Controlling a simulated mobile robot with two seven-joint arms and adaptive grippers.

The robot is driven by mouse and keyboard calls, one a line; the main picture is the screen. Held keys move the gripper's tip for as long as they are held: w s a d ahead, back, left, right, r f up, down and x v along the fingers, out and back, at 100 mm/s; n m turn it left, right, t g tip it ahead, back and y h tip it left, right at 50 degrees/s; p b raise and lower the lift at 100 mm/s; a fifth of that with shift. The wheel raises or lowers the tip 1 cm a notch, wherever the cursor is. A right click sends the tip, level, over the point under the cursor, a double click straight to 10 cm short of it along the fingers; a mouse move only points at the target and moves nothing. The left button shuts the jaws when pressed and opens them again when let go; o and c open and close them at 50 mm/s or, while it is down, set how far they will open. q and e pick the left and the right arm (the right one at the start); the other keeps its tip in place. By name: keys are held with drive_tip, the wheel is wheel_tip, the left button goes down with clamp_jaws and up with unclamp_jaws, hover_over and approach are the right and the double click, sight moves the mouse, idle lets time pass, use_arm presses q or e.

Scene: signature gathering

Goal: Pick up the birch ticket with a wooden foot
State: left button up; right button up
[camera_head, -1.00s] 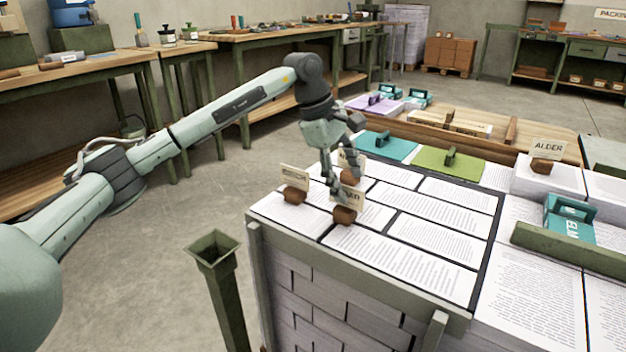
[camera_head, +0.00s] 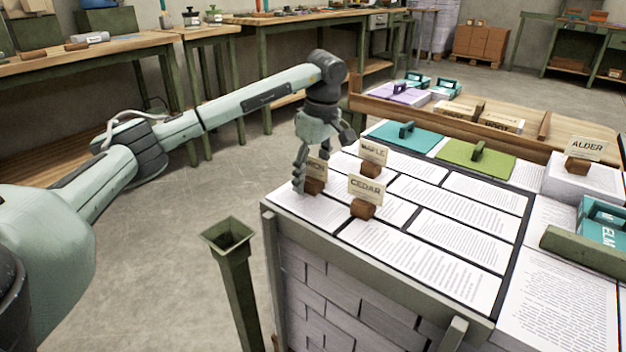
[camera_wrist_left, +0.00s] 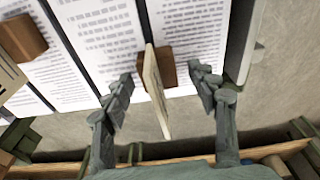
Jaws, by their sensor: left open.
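The birch ticket (camera_head: 318,168) is a cream card in a brown wooden foot (camera_head: 314,187). It stands on the printed sheets near the left edge of the stack, partly hidden by my left gripper (camera_head: 309,172), so only the end of its word shows. In the left wrist view the open fingers (camera_wrist_left: 163,84) stand on either side of the card (camera_wrist_left: 157,88), seen nearly edge-on. Its foot (camera_wrist_left: 167,66) lies just beyond the fingertips. I see gaps between card and fingers. My right gripper is not in view.
The cedar ticket (camera_head: 366,187) and maple ticket (camera_head: 374,152) stand close on the right. An alder ticket (camera_head: 586,148) stands farther right. A green post (camera_head: 232,260) with a square funnel top stands before the stack. Floor on the left is clear.

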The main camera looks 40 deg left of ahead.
use_arm(q)
drive_tip(key=shift+f, duration=0.15)
drive_tip(key=shift+c, duration=0.3)
drive_tip(key=c, duration=1.1)
drive_tip(key=shift+c, duration=0.2)
